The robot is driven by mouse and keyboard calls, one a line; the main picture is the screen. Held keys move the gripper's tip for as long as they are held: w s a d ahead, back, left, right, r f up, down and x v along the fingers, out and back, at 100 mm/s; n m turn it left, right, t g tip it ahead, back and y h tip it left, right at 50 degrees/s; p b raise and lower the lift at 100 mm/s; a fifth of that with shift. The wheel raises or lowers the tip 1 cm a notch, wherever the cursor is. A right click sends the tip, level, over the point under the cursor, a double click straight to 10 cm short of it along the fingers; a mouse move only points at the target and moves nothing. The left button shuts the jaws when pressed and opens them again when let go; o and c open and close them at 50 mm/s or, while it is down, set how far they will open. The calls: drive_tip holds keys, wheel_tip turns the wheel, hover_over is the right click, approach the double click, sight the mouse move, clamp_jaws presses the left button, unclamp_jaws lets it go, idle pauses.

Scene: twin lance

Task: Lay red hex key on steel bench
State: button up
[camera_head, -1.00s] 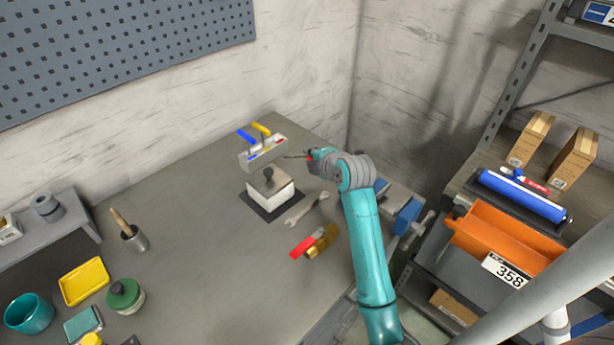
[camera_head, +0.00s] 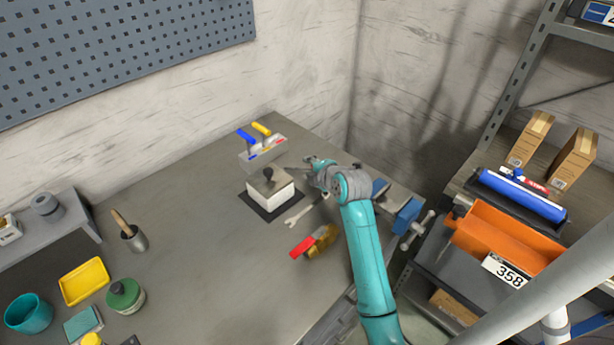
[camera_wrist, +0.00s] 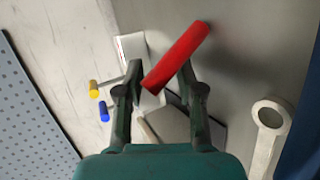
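The red hex key (camera_wrist: 177,54) shows in the wrist view as a thick red handle, slanted across and between the fingertips. My gripper (camera_wrist: 160,68) is closed around it. The handle covers part of the right fingertip, and the thin shaft cannot be made out clearly. In the head view my gripper (camera_head: 312,163) is over the right rear of the steel bench (camera_head: 190,220), just right of the key holder. The red handle is hardly visible there.
The holder (camera_head: 262,154) carries blue and yellow handled keys. A white block with a black knob (camera_head: 270,190) stands on a dark mat. A wrench (camera_head: 305,210) and a red-and-yellow tool (camera_head: 315,243) lie nearby. A blue vise (camera_head: 406,216) is at the right edge. The bench's middle is clear.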

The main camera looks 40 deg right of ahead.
drive_tip(key=shift+v, duration=4.05)
drive_tip(key=shift+f, duration=0.1)
wheel_tip(320, 180, up, 8)
drive_tip(key=s, duration=0.2)
drive_tip(key=shift+s+a+f, duration=0.25)
drive_tip(key=shift+s+a, duration=0.05)
drive_tip(key=shift+a, duration=0.05)
